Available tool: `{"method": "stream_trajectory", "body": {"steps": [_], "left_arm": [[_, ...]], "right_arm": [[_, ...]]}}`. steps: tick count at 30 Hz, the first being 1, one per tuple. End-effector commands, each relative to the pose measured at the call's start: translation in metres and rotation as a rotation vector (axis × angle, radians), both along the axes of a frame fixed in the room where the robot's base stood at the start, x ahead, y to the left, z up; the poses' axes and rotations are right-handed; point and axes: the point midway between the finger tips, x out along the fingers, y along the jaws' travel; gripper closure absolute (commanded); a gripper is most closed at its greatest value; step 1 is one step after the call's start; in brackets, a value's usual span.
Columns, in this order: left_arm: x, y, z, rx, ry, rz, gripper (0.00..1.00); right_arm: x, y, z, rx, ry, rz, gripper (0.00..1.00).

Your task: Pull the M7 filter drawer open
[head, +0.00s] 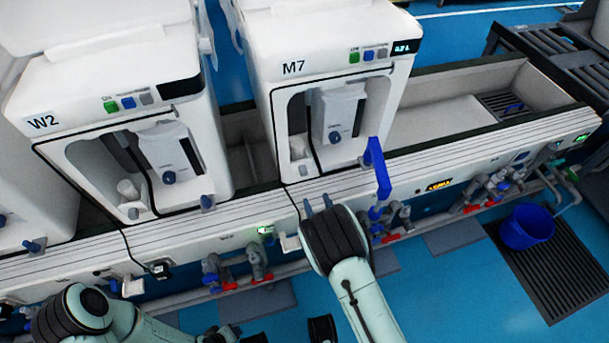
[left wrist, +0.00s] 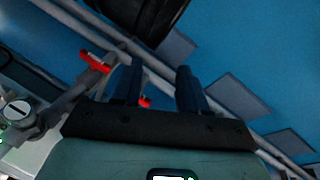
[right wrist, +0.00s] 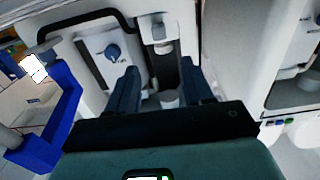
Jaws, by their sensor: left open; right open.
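The M7 machine (head: 293,67) stands right of centre in the head view. Its recess holds a pale grey filter drawer (head: 345,108) with a blue knob (head: 336,137); the drawer looks seated in. In the right wrist view the drawer (right wrist: 98,62) and its knob (right wrist: 112,52) lie up and left of the fingers. My right gripper (head: 319,205) is open and empty, in front of and below the recess, apart from the knob. It also shows in the right wrist view (right wrist: 162,85). My left gripper (left wrist: 158,80) is open and empty, low over the pipes and floor.
A blue bent lever (head: 378,168) juts out right of the recess, near my right gripper. Pipes with red-handled valves (head: 228,284) run below the bench edge. The W2 machine (head: 105,110) stands at left. A blue bucket (head: 527,227) sits on a floor grate.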

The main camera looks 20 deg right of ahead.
Motion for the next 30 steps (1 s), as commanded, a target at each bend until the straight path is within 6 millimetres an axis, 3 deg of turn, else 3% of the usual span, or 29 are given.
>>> {"method": "stream_trajectory", "body": {"steps": [9,15,21,30], "left_arm": [[0.018,0.010,-0.013,0.024,-0.046,0.019,0.57],[0.003,0.012,-0.028,0.022,0.004,0.020,0.57],[-0.005,0.013,-0.034,0.021,0.030,0.022,0.57],[-0.006,0.013,-0.034,0.020,0.035,0.022,0.57]], "right_arm": [[0.067,0.003,-0.001,0.000,-0.001,0.002,0.49],[0.100,0.004,-0.002,-0.001,0.002,0.001,0.49],[0.115,0.004,-0.001,0.000,0.004,0.000,0.49],[0.116,0.004,-0.001,0.000,0.005,0.000,0.49]]}}
